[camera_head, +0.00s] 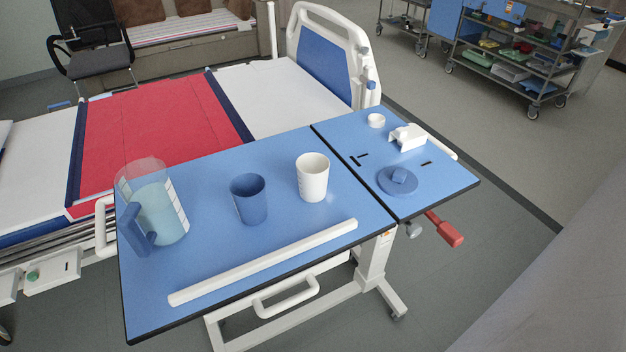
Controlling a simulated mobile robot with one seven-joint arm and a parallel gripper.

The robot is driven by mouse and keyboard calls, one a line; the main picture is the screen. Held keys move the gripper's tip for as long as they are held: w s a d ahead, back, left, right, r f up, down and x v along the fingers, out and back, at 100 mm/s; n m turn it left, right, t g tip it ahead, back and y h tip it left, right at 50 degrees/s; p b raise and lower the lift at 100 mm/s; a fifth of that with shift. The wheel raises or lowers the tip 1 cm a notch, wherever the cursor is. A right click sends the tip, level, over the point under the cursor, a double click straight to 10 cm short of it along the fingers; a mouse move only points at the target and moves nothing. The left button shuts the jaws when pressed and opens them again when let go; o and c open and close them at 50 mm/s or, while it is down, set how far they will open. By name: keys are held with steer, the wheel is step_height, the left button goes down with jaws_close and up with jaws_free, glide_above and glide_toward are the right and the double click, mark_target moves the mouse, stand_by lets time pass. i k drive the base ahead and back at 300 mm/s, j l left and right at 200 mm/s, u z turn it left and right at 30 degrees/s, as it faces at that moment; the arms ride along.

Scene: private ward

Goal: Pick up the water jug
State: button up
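The water jug (160,205) stands upright at the left end of the blue overbed table (220,305). It is clear, with a blue handle (136,232) on its near left side and pale markings on its right side. It seems to hold some bluish water. My gripper is not in view.
A blue cup (248,200) and a white cup (312,178) stand to the right of the jug. A white bar (265,262) runs along the table's near edge. The right section holds a blue round lid-like piece (398,181) and small white items. The bed (150,130) lies behind.

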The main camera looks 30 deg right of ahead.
mark_target(147, 189)
steer(key=u, duration=0.75)
steer(key=k+l+u, duration=0.1)
steer(key=l+u, duration=0.15)
steer(key=u, duration=0.15)
steer(key=k+l+u, duration=0.1)
steer(key=l+u, duration=0.15)
steer(key=u, duration=0.15)
steer(key=k+l, duration=0.25)
steer(key=l, duration=0.15)
steer(key=k+l, duration=0.2)
steer(key=l, duration=0.15)
